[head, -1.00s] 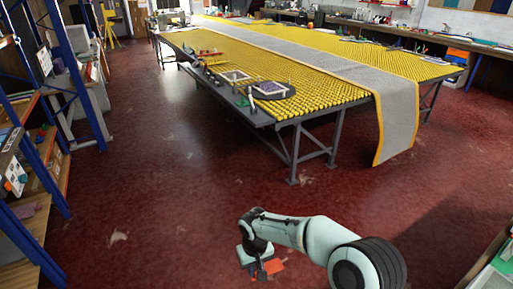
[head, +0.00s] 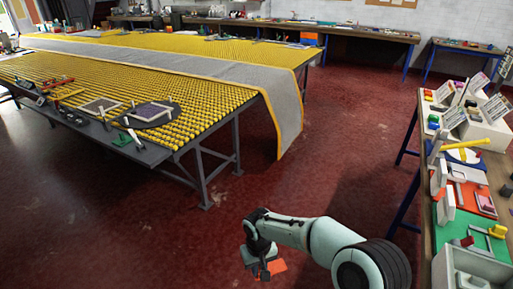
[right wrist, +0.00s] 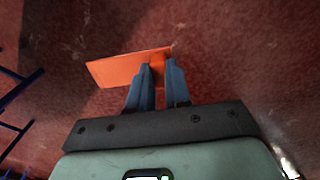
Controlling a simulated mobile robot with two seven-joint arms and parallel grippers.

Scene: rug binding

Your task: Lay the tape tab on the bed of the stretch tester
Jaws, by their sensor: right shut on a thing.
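My right gripper (head: 266,270) is low in the middle of the head view, over the red floor. It is shut on a flat orange tab (head: 279,267). In the right wrist view the two blue-grey fingers (right wrist: 157,75) pinch the orange tab (right wrist: 118,70), which sticks out mostly to the left of them. Nothing touches the tab apart from the fingers. My left gripper is not in view. I cannot tell which of the devices on the right-hand bench is the stretch tester.
A wooden bench (head: 425,200) on the right carries several devices, a green mat (head: 458,232) and an orange plate (head: 478,199). A long table of yellow rollers (head: 205,104) with a grey rug strip (head: 285,110) stands at left. The floor between is clear.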

